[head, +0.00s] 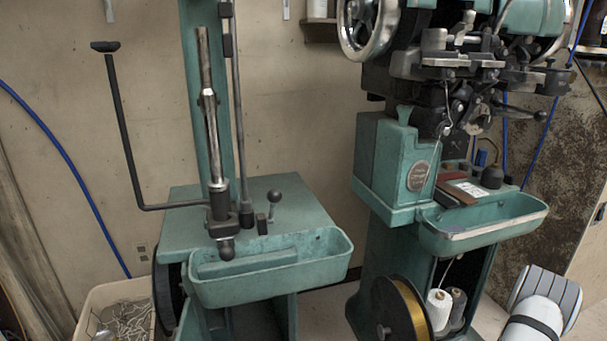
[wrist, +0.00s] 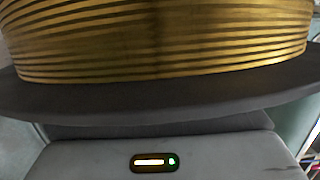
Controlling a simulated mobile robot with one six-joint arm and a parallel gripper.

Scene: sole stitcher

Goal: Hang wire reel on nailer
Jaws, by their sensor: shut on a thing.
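A wire reel (head: 400,312) with gold wire and dark flanges shows at the bottom of the head view, in front of the right green machine's base. The gold windings of a reel (wrist: 160,40) fill the top of the wrist view, with a dark flange below them. My gripper (wrist: 152,150) shows there as a grey housing with a lit indicator, close against the reel. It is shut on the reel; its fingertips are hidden. Two green machines stand here, the left one (head: 285,205) and the right one (head: 385,165); I cannot tell by any label which is the nailer.
White and dark thread cones (head: 440,308) stand beside the reel. A green trough (head: 485,230) juts out above them, and another trough (head: 270,285) fronts the left machine. A pale bin (head: 115,300) stands lower left. Part of my arm shows at lower right.

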